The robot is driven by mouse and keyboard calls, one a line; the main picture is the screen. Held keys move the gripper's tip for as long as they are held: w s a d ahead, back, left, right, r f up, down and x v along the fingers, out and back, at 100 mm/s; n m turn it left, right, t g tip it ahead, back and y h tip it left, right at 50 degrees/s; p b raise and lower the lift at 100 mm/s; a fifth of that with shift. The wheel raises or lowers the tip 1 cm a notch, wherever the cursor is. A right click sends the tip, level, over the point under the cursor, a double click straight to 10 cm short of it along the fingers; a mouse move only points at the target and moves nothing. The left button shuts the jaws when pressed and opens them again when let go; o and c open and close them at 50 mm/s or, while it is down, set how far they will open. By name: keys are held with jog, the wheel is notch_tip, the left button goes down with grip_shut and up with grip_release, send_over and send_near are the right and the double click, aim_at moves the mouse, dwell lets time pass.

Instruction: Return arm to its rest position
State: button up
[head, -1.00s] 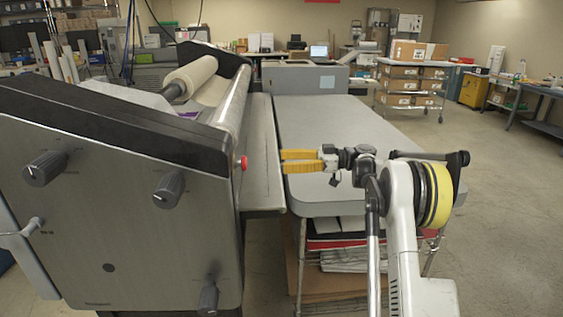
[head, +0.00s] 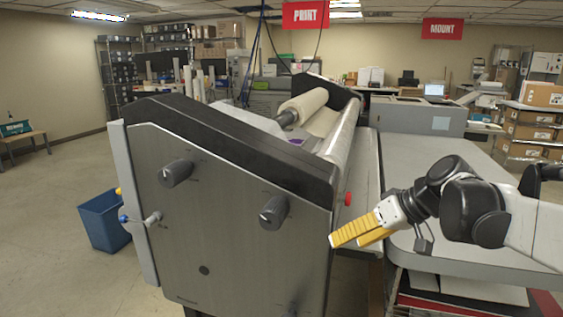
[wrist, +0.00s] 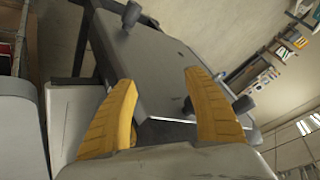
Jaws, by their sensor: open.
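My gripper (head: 352,236) has two yellow fingers and is at the right of the head view, in front of the near right edge of the laminator (head: 240,215). Its fingers point left and slightly down. In the wrist view my gripper (wrist: 165,110) is open, with its fingers spread and nothing between them. The laminator's grey side panel (wrist: 150,70) shows beyond the fingertips. My arm reaches in from the right edge of the head view, over the near part of the grey table. I cannot tell whether the gripper touches the laminator.
A red button (head: 348,199) and dark knobs (head: 274,212) stick out from the laminator close to my gripper. The grey table (head: 420,155) is bare on top. A blue bin (head: 103,222) stands left of the laminator. Open floor lies at the left.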

jog(key=s+d+f+m+t+h, duration=0.1)
jog(key=s+f+m+h, duration=0.1)
jog(key=s, duration=0.8)
jog(key=s+d+f+m+t+h, duration=0.1)
jog(key=s+d+f+m+h, duration=0.1)
jog(key=s+f+h, duration=0.2)
jog(key=s+f, duration=0.3)
jog(key=s, duration=0.2)
jog(key=shift+s+d+h, duration=0.25)
jog(key=shift+s+h, duration=0.15)
dwell(1.3)
